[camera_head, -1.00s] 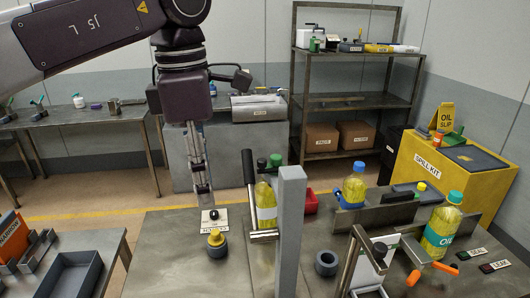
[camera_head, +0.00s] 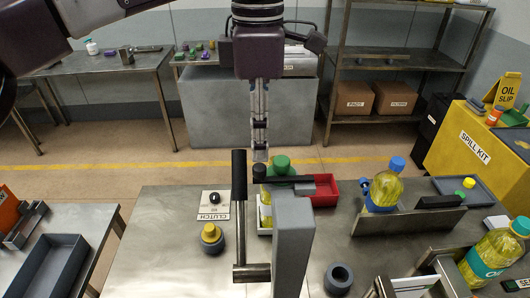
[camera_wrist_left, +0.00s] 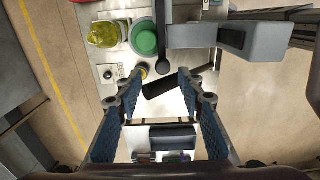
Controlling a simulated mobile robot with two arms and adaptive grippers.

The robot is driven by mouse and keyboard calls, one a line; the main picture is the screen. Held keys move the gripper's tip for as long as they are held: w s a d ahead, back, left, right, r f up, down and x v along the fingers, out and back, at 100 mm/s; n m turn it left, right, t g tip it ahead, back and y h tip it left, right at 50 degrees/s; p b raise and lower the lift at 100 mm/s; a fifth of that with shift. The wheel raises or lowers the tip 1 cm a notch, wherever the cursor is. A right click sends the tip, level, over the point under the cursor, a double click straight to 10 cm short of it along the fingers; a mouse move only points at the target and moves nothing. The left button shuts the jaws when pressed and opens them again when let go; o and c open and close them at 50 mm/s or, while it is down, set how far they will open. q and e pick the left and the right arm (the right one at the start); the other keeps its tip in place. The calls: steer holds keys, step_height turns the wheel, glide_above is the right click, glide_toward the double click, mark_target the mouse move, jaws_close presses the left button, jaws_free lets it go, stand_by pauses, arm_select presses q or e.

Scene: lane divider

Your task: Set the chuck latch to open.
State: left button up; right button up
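No part is readably labelled as the chuck latch. A dark flat lever (camera_head: 291,181) with a round black knob (camera_head: 259,172) lies roughly level at the top of a grey post (camera_head: 293,240); it may be the latch. In the left wrist view the lever (camera_wrist_left: 163,30) ends in its knob (camera_wrist_left: 163,68). My left gripper (camera_head: 260,148) points down just above the knob in the head view. Its fingers (camera_wrist_left: 160,88) are spread with nothing between them in the wrist view. Whether they touch the knob cannot be told. My right gripper is not in view.
A black crank grip (camera_head: 239,175) stands upright left of the post. A clutch plate (camera_head: 214,205) and a yellow-topped grey piece (camera_head: 211,238) sit left. Bench at front left is clear.

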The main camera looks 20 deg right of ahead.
mark_target(260, 166)
arm_select(q)
steer(key=f, duration=0.2)
steer(key=s+f+p, duration=0.1)
steer(key=shift+a+f, duration=0.4)
steer(key=shift+w+d+f+p, duration=0.15)
steer(key=shift+w+d+f, duration=0.05)
steer(key=shift+f, duration=0.35)
steer(key=shift+w+d+f+p, duration=0.15)
steer(key=shift+w+f, duration=0.05)
steer(key=shift+f, duration=0.6)
steer(key=shift+s, duration=0.1)
steer(key=shift+a, duration=0.15)
steer(key=shift+c, duration=0.9)
steer(key=c, duration=0.5)
jaws_close()
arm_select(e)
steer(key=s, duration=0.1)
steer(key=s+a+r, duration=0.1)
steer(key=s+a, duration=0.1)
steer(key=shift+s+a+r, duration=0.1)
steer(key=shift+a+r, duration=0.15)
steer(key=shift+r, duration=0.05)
